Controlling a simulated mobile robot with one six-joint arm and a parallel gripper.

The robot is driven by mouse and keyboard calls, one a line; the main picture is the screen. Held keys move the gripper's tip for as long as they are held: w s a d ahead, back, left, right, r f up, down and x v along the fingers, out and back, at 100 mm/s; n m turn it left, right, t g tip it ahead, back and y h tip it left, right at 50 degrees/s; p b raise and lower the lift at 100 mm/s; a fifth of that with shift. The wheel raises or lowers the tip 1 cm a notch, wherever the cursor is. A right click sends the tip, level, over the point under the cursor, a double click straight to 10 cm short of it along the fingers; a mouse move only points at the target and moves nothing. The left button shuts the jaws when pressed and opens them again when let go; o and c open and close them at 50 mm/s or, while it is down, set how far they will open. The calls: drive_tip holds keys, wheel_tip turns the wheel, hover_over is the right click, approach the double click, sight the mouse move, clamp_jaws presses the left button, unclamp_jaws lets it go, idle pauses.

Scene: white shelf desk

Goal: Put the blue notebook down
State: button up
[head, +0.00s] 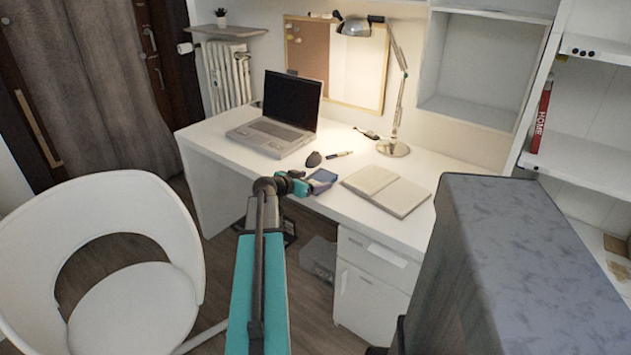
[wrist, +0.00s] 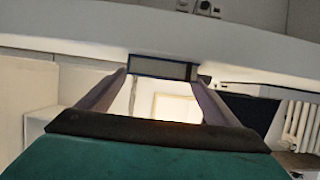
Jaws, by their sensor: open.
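The blue notebook (head: 322,178) is small and lies at the front edge of the white desk (head: 225,150), right beside my gripper. My gripper (head: 303,184) is at desk height at that edge, reaching in from the front. In the wrist view the notebook (wrist: 160,68) shows end-on as a grey strip with a blue border, between the fingertips of my gripper (wrist: 161,80). The fingers stand apart and are open. I cannot tell whether either finger touches the notebook. Part of it is hidden by the gripper in the head view.
An open book (head: 385,190) lies to the right and a dark mouse (head: 313,159) and a pen (head: 339,154) lie behind. The laptop (head: 280,115) stands back left, the lamp (head: 394,148) back right. A white chair (head: 105,250) is at left.

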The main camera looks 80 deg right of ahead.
drive_tip(key=v, duration=1)
drive_tip(key=shift+w+a+b, duration=0.15)
drive_tip(key=shift+a+b, duration=0.1)
drive_tip(key=shift+b, duration=0.15)
idle(0.4)
